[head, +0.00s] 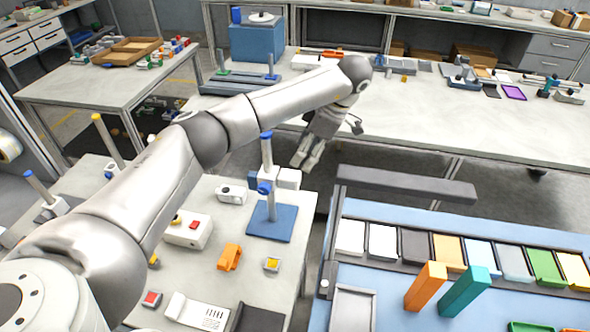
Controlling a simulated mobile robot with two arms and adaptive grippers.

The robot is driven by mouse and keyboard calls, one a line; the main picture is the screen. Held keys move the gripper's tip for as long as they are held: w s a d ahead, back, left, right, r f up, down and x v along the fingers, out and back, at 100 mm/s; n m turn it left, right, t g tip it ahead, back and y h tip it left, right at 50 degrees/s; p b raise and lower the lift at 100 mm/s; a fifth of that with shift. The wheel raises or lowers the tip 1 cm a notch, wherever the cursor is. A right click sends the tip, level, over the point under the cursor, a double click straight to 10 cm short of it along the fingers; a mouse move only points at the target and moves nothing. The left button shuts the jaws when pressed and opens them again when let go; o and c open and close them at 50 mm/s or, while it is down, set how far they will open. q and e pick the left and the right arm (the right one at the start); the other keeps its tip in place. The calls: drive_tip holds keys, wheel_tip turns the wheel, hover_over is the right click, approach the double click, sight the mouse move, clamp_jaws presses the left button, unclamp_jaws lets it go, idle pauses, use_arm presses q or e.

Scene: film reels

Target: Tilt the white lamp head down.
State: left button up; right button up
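My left gripper (307,158) hangs from my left arm, which comes in from the left and reaches over the gap between the tables. Its fingers point down and lie close together; I cannot tell whether they are open or shut. Nothing shows between them. A stand with a blue base (270,224) and a grey post with blue fittings (268,158) is on the near table, below and left of the gripper. A white block (289,178), perhaps the lamp head, shows beside the post. The gripper is above and right of it, apparently apart. My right gripper is not in view.
The near table (205,262) holds a white box with a red button (188,229), orange and yellow parts and a white device. A light-blue bench (400,300) with coloured tiles and upright orange (425,287) and teal blocks is at right. Clear tabletop (430,120) lies behind.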

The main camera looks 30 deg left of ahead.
sight(291, 174)
use_arm(q)
drive_tip(key=x, duration=0.1)
drive_tip(key=p+x, duration=0.1)
drive_tip(key=x, duration=0.2)
drive_tip(key=shift+s+a+p, duration=0.1)
drive_tip(key=shift+s+p, duration=0.2)
drive_tip(key=shift+s, duration=0.05)
drive_tip(key=x, duration=0.2)
drive_tip(key=p+x, duration=0.1)
drive_tip(key=x, duration=0.1)
drive_tip(key=shift+w+f, duration=0.2)
drive_tip(key=shift+w, duration=0.05)
drive_tip(key=shift+p+x, duration=0.35)
drive_tip(key=shift+x, duration=0.45)
drive_tip(key=shift+c, duration=0.4)
drive_tip(key=c, duration=0.9)
